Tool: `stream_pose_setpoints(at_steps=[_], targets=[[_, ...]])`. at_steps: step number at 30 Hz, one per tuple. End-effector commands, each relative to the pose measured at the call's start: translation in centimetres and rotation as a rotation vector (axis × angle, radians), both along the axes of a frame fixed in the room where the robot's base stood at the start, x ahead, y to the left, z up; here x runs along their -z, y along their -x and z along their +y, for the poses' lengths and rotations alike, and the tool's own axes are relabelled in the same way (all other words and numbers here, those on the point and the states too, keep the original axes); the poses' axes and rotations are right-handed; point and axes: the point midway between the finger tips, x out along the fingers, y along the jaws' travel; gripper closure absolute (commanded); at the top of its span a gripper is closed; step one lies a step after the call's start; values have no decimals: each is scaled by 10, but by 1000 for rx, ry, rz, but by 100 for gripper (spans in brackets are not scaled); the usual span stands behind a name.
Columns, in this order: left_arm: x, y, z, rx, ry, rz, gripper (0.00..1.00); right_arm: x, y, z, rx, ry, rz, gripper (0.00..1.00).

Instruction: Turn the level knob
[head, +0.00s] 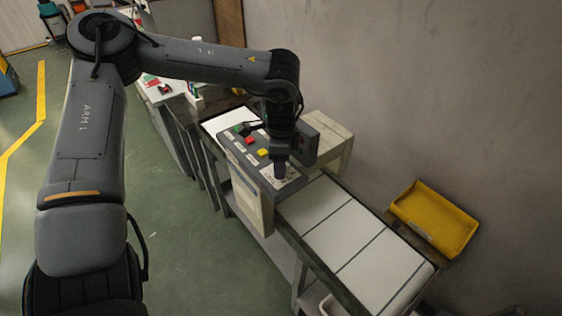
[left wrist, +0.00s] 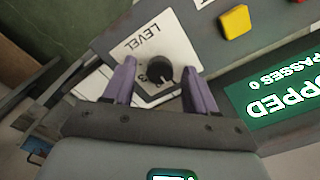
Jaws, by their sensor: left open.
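The level knob (left wrist: 159,70) is a black round knob with a pale mark, on a white plate printed LEVEL in the left wrist view. The control panel (head: 236,148) carries it, with red, green and yellow buttons, on the machine beside the belt. My left gripper (head: 280,172) points down at the plate's end of the panel; the knob is hidden in the head view. In the left wrist view my left gripper (left wrist: 160,88) is open, with one purple finger on each side of the knob. Contact cannot be told. My right gripper is not in view.
A yellow button (left wrist: 235,22) and a green-lit display (left wrist: 275,100) lie close to the right of the knob. A white segmented belt (head: 345,235) runs toward the lower right. A yellow bin (head: 434,217) is by the wall.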

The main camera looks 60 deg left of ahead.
Motion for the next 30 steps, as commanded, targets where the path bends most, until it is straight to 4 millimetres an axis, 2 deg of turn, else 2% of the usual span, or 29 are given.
stream_pose_setpoints(at_steps=[5, 8, 21, 25, 30], targets=[[-4, 0, 0, 0, -1, -1, 43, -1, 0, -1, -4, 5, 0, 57], [-13, -1, 0, 1, 0, -3, 43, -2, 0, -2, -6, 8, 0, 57], [-85, -1, 0, 0, -2, -3, 43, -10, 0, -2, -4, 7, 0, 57], [-99, 0, 0, 0, -2, -1, 43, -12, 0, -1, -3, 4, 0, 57], [-107, 0, 0, 0, -1, -1, 43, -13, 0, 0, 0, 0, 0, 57]])
